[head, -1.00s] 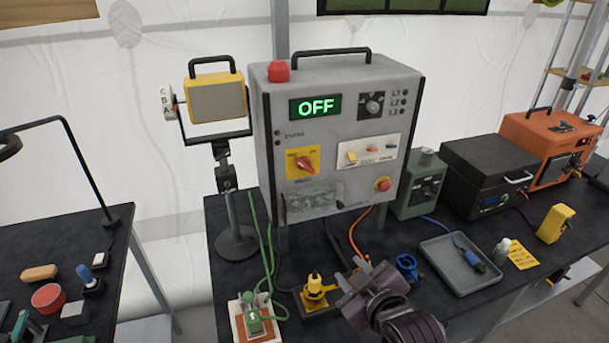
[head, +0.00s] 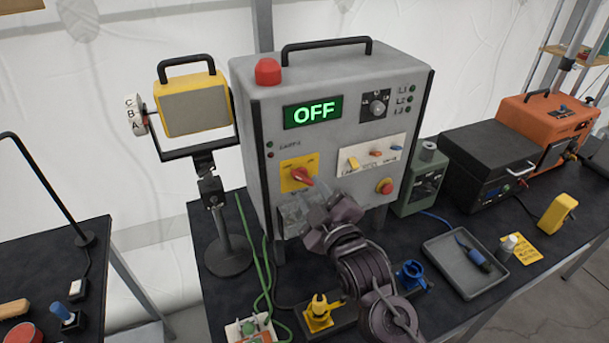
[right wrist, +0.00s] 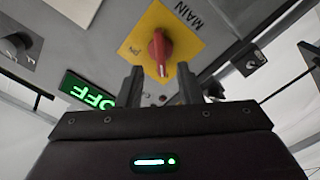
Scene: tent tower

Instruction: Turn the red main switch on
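The red main switch (head: 303,177) is a knob on a yellow plate (head: 286,183), low on the left of the grey control box (head: 345,68). The green display (head: 312,112) reads OFF. In the right wrist view the red knob (right wrist: 160,50) lies just beyond my fingertips, roughly in line with the gap between them; the plate (right wrist: 185,22) reads MAIN. My right gripper (head: 312,208) is just below the switch in the head view. Its fingers (right wrist: 160,80) are apart with nothing between them, and I see no clear contact with the knob. My left gripper is not in view.
A red button (head: 385,186) and a strip of small switches (head: 371,155) are right of the main switch. A dial (head: 374,104) is above. A yellow lamp (head: 190,105) stands left.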

